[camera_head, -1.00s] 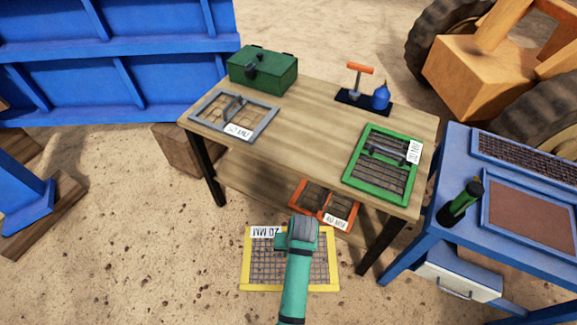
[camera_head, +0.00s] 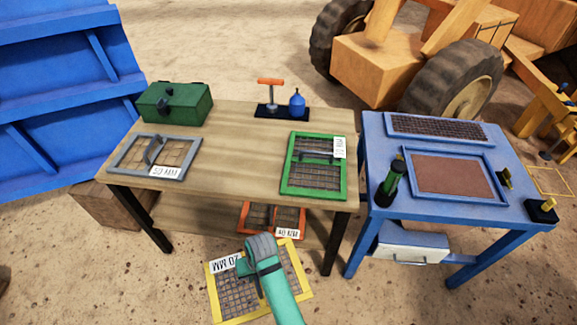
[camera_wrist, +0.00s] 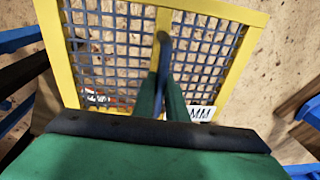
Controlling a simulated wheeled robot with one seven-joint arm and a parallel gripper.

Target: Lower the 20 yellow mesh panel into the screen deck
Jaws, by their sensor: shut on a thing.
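The yellow-framed 20 MM mesh panel (camera_head: 223,300) is held in the air in front of the wooden table, low in the head view. My gripper (camera_head: 262,257) is shut on its middle handle; my arm hides part of the mesh. In the wrist view the yellow panel (camera_wrist: 243,14) fills the upper middle, with my gripper (camera_wrist: 163,85) closed on the bar across it. The blue screen deck (camera_head: 430,222) stands to the right. It has a framed recess with a brown floor (camera_head: 452,178) and a dark mesh section (camera_head: 435,128) behind it.
A dark green bottle (camera_head: 390,187) stands at the deck's left edge.

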